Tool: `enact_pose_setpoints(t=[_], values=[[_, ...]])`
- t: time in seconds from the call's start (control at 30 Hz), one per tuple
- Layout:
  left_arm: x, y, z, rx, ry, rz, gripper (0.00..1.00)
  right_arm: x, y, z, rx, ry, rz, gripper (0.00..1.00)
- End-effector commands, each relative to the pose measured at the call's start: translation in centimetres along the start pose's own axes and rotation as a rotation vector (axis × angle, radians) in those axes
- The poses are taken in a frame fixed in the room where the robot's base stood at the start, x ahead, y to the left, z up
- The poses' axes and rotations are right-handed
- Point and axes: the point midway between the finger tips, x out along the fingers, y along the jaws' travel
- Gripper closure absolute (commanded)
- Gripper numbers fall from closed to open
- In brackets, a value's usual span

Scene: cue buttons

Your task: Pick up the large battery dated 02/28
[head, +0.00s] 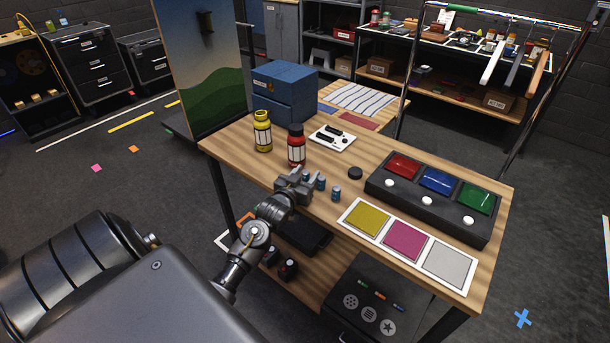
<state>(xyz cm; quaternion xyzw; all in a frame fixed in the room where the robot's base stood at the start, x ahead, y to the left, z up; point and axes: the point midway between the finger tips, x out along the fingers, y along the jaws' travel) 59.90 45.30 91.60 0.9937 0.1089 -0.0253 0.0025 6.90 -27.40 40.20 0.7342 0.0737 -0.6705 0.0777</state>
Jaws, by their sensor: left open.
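Several small blue cylinders that look like batteries stand on the wooden table near its front edge. One battery (336,193) stands to the right of my left gripper, and another battery (321,182) is just beyond its fingers. A third blue piece (306,176) shows partly behind the gripper. Any dates on them are too small to read, and I cannot tell which is large. My left gripper (306,187) is open, low over the table edge beside the batteries. I cannot tell whether a battery is between its fingers. My right gripper is not in view.
A red bottle (296,145) and a yellow bottle (262,131) stand behind the gripper. A black puck (355,173), a white switch plate (332,137), a dark button box (435,195) and a colour-square card (408,243) share the table (235,146). A blue cabinet (285,90) stands at the back.

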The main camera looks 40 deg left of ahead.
Motion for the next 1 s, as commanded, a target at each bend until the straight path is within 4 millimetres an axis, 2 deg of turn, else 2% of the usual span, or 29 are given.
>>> enact_pose_setpoints(t=[0.2, 0.57, 0.87, 1.0], values=[[0.1, 0.1, 0.0, 0.000, 0.000, 0.001, 0.53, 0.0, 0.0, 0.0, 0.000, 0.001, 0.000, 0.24], [0.0, 0.0, 0.0, 0.000, 0.000, 0.000, 1.00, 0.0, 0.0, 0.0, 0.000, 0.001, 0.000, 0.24], [0.0, 0.0, -0.2, 0.000, 0.001, 0.000, 1.00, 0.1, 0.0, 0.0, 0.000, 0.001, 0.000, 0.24], [0.0, 0.0, -1.2, 0.000, 0.003, 0.000, 1.00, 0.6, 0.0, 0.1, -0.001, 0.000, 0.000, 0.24]])
